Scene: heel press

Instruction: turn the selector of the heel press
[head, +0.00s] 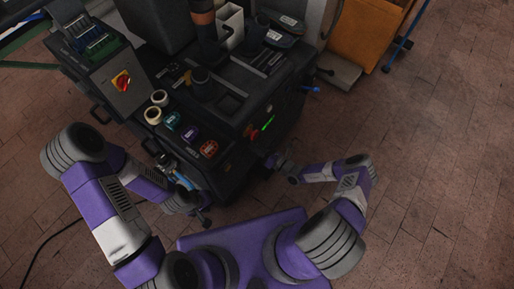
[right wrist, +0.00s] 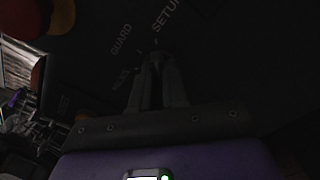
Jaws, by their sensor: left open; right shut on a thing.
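The black heel press (head: 245,95) stands at the centre of the head view. My right gripper (head: 275,161) is at its front side, low on the right. In the dark right wrist view, my right gripper (right wrist: 157,62) is shut, its fingertips closed together at the selector (right wrist: 157,58). The selector is almost wholly hidden by the fingers; its pointing direction cannot be told. White words, among them GUARD and SETUP, are printed around it. My left gripper (head: 206,221) is small and dark, low in front of the press, away from the selector.
A red button (right wrist: 37,18) on yellow is near my right gripper. A green light strip (head: 267,123) glows on the press. Tape rolls (head: 153,115) and several coloured spools lie on the left ledge. A grey box with a red-yellow switch (head: 121,80) stands left.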

